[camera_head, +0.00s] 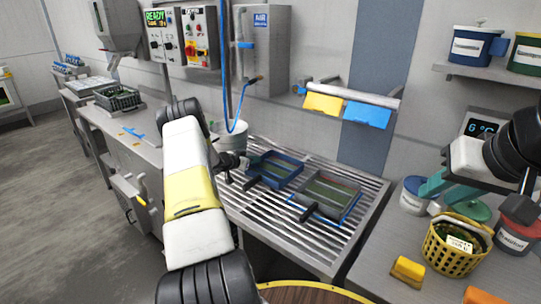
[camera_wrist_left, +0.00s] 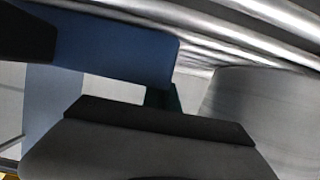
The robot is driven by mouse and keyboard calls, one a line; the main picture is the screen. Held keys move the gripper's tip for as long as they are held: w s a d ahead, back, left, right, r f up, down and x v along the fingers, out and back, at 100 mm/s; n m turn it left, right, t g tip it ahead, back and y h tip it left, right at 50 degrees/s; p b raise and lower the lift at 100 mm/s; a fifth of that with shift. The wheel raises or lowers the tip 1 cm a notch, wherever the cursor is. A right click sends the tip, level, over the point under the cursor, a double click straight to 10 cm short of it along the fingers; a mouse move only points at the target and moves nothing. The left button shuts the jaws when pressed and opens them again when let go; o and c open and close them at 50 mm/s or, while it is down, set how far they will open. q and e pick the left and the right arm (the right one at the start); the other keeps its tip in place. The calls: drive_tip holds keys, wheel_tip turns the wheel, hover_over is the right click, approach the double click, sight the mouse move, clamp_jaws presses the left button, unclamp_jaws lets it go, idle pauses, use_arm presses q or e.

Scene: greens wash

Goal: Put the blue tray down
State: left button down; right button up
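The blue-rimmed tray (camera_head: 275,169) is at the slatted metal drainboard, at its back left; whether it rests on the slats or hangs just above is unclear. My left gripper (camera_head: 238,170) is at its left edge, by a dark handle-like part. In the left wrist view, a blue wall or bar (camera_wrist_left: 115,45) lies close beside a dark-edged grey finger (camera_wrist_left: 155,125); the grip itself is not clear. My right gripper (camera_head: 450,188) is at the right, near a teal piece (camera_head: 435,187); its fingers are unclear.
A second, grey tray (camera_head: 332,195) with a dark handle sits on the drainboard (camera_head: 315,244), right of the blue one. Bare slats lie in front. A white bucket (camera_head: 230,140) stands behind my left arm. A yellow basket (camera_head: 452,256) and tubs stand on the right counter.

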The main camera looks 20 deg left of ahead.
use_arm(q)
drive_tip(key=c, duration=2)
unclamp_jaws()
drive_tip(key=shift+f, duration=0.15)
drive_tip(key=o, duration=0.3)
